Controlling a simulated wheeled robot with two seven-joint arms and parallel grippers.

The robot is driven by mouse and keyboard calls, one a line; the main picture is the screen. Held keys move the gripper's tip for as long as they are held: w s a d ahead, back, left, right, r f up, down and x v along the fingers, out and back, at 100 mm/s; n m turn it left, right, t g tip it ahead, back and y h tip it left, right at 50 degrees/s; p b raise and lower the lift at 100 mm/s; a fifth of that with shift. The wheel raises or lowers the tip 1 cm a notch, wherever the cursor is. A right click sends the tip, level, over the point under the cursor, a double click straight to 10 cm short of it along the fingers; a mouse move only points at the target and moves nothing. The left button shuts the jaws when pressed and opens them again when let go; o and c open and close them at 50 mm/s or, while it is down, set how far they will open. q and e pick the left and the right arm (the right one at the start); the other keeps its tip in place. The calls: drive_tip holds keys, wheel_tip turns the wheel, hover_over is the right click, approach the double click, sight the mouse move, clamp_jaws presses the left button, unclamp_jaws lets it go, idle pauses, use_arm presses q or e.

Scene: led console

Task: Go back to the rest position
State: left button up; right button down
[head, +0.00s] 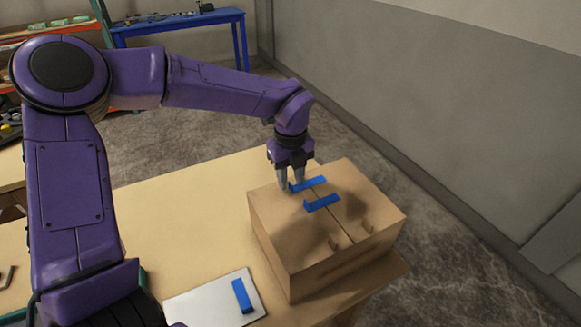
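My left gripper (291,184) is at the end of the purple arm that comes in from the left. It points down over the far left part of the wooden box (285,228). Its two grey fingers stand apart with a visible gap between them. The fingertips are at the left end of the farther blue bar (311,183); whether they touch it I cannot tell. A second blue bar (322,203) lies nearer on the box top. My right gripper is not in view.
The box stands on a light wooden table (190,205). A white plate (212,300) with a blue piece (242,296) lies to the left of the box. A blue bench (180,24) stands at the back, and a grey wall (430,100) at the right. The table's middle is clear.

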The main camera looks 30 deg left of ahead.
use_arm(q)
wheel_tip(320, 180, up, 9)
drive_tip(key=b, duration=0.1)
drive_tip(key=shift+r, duration=0.2)
